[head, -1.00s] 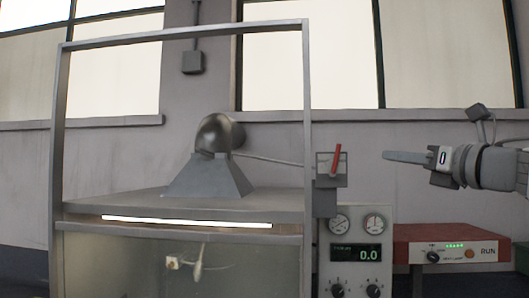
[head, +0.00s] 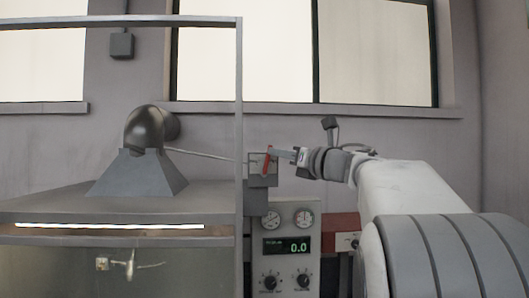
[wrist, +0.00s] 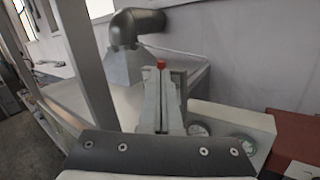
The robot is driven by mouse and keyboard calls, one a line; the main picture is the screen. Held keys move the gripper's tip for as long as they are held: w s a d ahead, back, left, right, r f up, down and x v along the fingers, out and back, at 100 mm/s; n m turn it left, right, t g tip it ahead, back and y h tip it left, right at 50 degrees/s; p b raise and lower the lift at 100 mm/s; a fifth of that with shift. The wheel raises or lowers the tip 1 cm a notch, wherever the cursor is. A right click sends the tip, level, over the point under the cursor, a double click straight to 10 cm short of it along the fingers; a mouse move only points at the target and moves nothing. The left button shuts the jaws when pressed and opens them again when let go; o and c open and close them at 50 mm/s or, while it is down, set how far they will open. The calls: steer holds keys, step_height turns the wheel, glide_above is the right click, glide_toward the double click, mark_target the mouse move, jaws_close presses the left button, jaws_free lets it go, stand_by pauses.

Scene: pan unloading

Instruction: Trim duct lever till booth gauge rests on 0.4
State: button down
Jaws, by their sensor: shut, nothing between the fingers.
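The red duct lever (head: 267,162) stands on a small grey box beside the booth post, leaning slightly right at its top. Its red tip also shows in the wrist view (wrist: 161,64), just beyond my fingertips. My gripper (head: 280,153) is shut and empty, its fingertips close to the lever's right side; I cannot tell whether they touch it. In the wrist view the closed fingers (wrist: 162,90) point toward the lever. The instrument panel (head: 285,240) has two dials, left (head: 271,217) and right (head: 304,217), with needles too small to read. Its digital display (head: 287,246) shows 0.0.
The booth frame post (head: 240,120) stands just left of the lever. A metal duct hood (head: 140,160) sits on the booth top, with a thin rod running toward the lever box. A red unit (head: 341,236) is right of the panel, partly hidden by my arm.

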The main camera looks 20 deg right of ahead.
steer(key=shift+w+a+r+b, duration=0.2)
steer(key=shift+w+a+b, duration=0.15)
steer(key=shift+f, duration=0.1)
stand_by(0.5)
